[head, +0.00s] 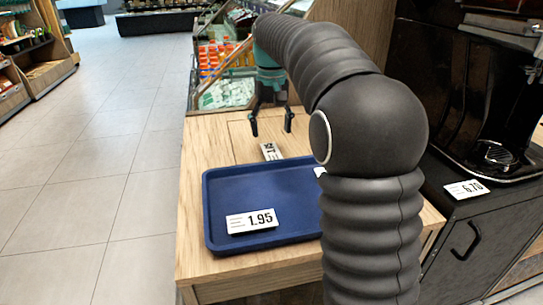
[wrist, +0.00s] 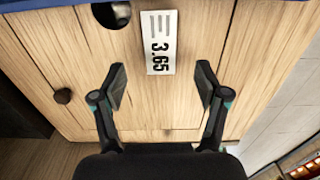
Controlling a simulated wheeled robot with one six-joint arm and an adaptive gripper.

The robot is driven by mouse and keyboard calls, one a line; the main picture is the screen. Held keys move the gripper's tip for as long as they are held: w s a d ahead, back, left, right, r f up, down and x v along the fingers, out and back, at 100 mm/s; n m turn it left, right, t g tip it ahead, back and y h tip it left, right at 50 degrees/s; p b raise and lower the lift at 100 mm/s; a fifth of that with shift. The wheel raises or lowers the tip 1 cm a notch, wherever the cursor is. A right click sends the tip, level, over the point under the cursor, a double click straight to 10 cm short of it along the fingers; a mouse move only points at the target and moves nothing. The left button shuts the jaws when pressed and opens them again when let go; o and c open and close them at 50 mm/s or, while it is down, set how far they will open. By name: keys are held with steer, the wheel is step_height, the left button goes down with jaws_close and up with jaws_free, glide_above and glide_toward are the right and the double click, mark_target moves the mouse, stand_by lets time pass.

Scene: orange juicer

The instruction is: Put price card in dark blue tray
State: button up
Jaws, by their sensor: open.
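A white price card reading 3.65 (wrist: 159,42) lies on the wooden counter top. In the head view this card (head: 271,151) is just behind the far edge of the dark blue tray (head: 215,190). A second white price card, reading 1.95 (head: 251,221), is in the tray near its front. My gripper (head: 271,125) is open and empty above the counter, close to the 3.65 card. In the wrist view the fingertips (wrist: 162,80) are spread wider than the card, which is ahead of them. The tray's blue edge (wrist: 40,4) shows at the top there.
My arm hides the tray's right side and a small white thing (head: 320,172) there. A black juicer (head: 495,110) stands on a dark cabinet at the right, with a 6.70 price card (head: 466,189). A dark round thing (wrist: 110,13) is beside the 3.65 card. Open floor lies left.

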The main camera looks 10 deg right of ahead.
mark_target(271, 151)
steer(key=shift+f+b, duration=0.35)
steer(key=shift+f, duration=2.8)
steer(key=c, duration=1.2)
steer(key=shift+r, duration=0.15)
